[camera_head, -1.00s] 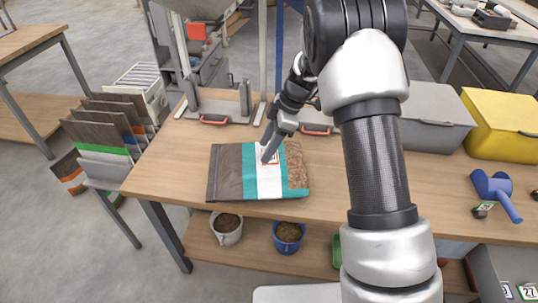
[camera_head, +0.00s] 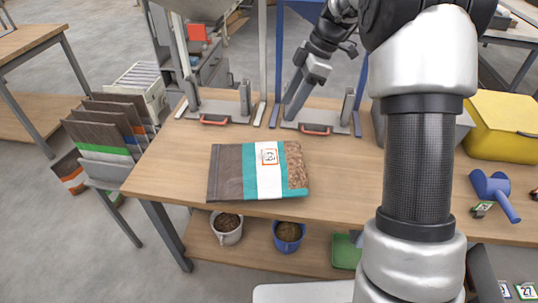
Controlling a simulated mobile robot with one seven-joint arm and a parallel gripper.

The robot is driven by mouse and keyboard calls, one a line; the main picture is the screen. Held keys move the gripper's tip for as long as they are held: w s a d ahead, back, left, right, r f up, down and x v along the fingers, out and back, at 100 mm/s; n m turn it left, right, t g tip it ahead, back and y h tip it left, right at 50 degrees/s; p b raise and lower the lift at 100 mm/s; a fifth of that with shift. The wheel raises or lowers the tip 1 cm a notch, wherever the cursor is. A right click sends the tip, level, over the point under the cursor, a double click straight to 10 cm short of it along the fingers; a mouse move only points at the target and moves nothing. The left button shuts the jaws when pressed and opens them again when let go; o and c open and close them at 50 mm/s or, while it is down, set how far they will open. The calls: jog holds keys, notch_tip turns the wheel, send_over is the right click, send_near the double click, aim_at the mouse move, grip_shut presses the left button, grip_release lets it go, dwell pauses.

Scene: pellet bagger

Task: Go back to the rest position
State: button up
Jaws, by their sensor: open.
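My gripper (camera_head: 296,98) is at the end of my raised arm, above the back part of the table near the right clamp station. It holds nothing that I can see. A filled bag (camera_head: 229,172) lies flat on the wooden table (camera_head: 170,172). It has brown, teal and white bands, a clear part showing pellets, and a label (camera_head: 269,155) with an orange border on the white band. My gripper is apart from the bag, behind it and to the right.
Two clamp stations with red handles (camera_head: 214,122) stand at the table's back. A yellow bin (camera_head: 500,125) and a blue scoop (camera_head: 492,190) are at right. Empty bags stand in a rack (camera_head: 105,150) at left. Buckets of pellets (camera_head: 227,228) sit on the lower shelf.

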dwell(0.4)
jog(key=s+d+r+m+t+h+p, duration=0.25)
jog(key=s+r+m+p, duration=0.25)
jog(key=s+r+m, duration=0.75)
jog(key=s+d+r+m+t+h+p, duration=0.1)
jog(key=s+r+m+p, duration=0.1)
jog(key=s, duration=0.6)
jog(key=s+d+r+m+t+h+p, duration=0.1)
jog(key=s+d+r+m+t+p, duration=0.1)
jog(key=s, duration=0.7)
jog(key=shift+s+d+r+m, duration=0.3)
jog(key=shift+r+m, duration=0.3)
jog(key=shift+m, duration=0.45)
